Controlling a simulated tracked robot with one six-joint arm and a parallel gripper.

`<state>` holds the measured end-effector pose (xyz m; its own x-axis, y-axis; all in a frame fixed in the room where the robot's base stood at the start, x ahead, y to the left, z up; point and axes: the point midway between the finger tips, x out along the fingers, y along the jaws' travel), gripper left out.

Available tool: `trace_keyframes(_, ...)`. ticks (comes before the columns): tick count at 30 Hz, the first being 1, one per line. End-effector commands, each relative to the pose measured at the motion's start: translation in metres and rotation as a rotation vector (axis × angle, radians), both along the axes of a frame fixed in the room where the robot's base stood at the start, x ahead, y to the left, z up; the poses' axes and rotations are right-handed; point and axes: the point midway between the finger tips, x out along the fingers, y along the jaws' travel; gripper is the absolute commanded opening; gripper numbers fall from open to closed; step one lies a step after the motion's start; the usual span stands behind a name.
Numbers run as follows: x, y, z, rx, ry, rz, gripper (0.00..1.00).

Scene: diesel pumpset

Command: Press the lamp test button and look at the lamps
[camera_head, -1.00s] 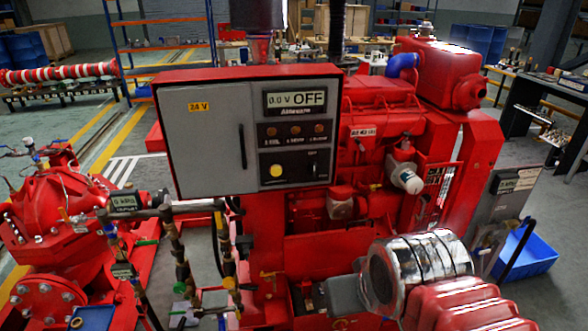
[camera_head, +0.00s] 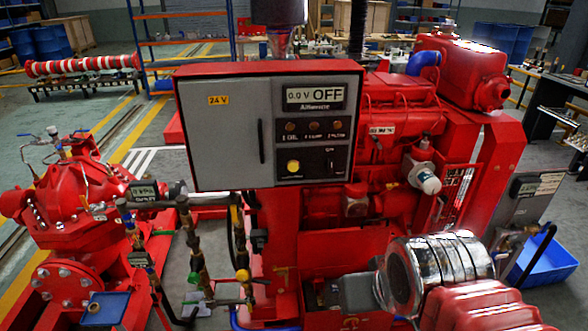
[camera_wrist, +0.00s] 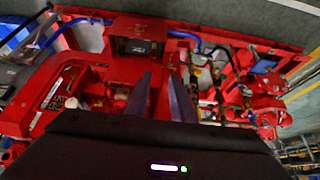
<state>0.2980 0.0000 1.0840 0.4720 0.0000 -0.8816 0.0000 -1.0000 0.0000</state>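The grey control panel door (camera_head: 222,140) sits in a red cabinet in the head view. On its right side a round yellow button (camera_head: 293,166) stands out from a black plate, left of a small dark switch (camera_head: 331,162). Above them are three small, dull brown-orange lamps, left (camera_head: 290,127), middle (camera_head: 314,127) and right (camera_head: 337,126); none looks brightly lit. The display (camera_head: 315,95) reads 0.0 V OFF. My gripper (camera_wrist: 160,85) shows only in the wrist view, its two dark fingers apart with nothing visible between them. I cannot make out the button there.
A red engine (camera_head: 395,110) stands behind and right of the cabinet. A silver ribbed cylinder (camera_head: 440,270) is in the right foreground. Pipes and valves (camera_head: 190,240) stand below the panel, and a red pump (camera_head: 65,200) is at left. A blue bin (camera_head: 548,262) lies at right.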

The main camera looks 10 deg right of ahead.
Motion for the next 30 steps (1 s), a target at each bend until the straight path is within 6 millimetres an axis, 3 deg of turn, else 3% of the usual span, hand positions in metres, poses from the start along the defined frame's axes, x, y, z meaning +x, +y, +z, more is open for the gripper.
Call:
trace_keyframes(9,0.0,0.0,0.0,0.0,0.0,0.0,0.0)
trace_keyframes(30,0.0,0.0,0.0,0.0,0.0,0.0,0.0)
